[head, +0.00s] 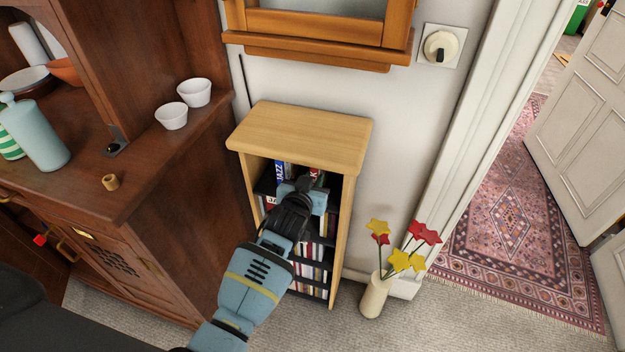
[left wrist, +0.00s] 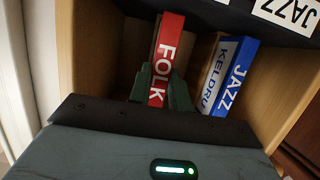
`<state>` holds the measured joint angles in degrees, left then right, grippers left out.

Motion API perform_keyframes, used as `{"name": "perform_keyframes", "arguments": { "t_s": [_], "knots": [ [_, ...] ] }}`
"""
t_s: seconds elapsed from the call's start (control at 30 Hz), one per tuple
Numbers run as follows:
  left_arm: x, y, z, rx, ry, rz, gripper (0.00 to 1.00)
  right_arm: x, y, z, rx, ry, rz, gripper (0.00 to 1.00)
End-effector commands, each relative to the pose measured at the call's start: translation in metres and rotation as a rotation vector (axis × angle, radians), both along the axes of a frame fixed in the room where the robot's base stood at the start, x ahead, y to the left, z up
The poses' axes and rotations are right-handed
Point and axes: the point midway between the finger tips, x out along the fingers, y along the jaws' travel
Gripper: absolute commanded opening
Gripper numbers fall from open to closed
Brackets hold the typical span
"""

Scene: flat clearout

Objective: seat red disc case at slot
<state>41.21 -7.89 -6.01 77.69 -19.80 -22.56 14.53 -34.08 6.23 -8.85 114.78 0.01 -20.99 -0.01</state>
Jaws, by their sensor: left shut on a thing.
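The red disc case marked FOLK (left wrist: 166,60) is between the green fingers of my left gripper (left wrist: 160,88), spine toward the wrist camera. In the head view my left gripper (head: 308,188) reaches into the upper opening of the small wooden shelf (head: 300,135). A bit of the red case (head: 314,173) shows past the gripper. A blue and white case marked JAZZ KELDRU (left wrist: 228,75) stands tilted beside the red case, with a gap between them. The far end of the red case and the slot itself are hidden. My right gripper is out of view.
Black shelf dividers with white JAZZ labels (left wrist: 290,14) border the compartment. More cases (head: 310,270) fill the lower shelves. A vase with star flowers (head: 374,297) stands right of the shelf. A dark wooden dresser (head: 190,210) stands close on the left.

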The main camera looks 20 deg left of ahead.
Motion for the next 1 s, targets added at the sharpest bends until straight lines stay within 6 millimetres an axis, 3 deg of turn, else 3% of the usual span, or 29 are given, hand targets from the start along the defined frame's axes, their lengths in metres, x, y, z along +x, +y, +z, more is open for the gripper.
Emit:
{"name": "perform_keyframes", "arguments": {
  "t_s": [0.17, 0.2, 0.37, 0.77, 1.0],
  "knots": [
    [0.0, 0.0, 0.001, 0.0, -0.001, 0.0, 0.0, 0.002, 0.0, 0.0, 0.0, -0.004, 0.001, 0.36],
    [0.0, 0.0, 0.001, 0.0, -0.001, 0.0, 0.25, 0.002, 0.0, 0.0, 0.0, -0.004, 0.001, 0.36],
    [0.0, 0.0, 0.0, 0.0, -0.001, 0.0, 0.45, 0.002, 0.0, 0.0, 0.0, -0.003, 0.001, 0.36],
    [0.0, 0.0, -0.001, 0.0, 0.002, 0.0, 0.45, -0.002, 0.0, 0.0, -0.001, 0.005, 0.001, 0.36],
    [-0.03, 0.001, 0.011, -0.001, -0.002, 0.0, 0.45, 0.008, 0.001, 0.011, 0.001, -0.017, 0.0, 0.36]
  ]
}}
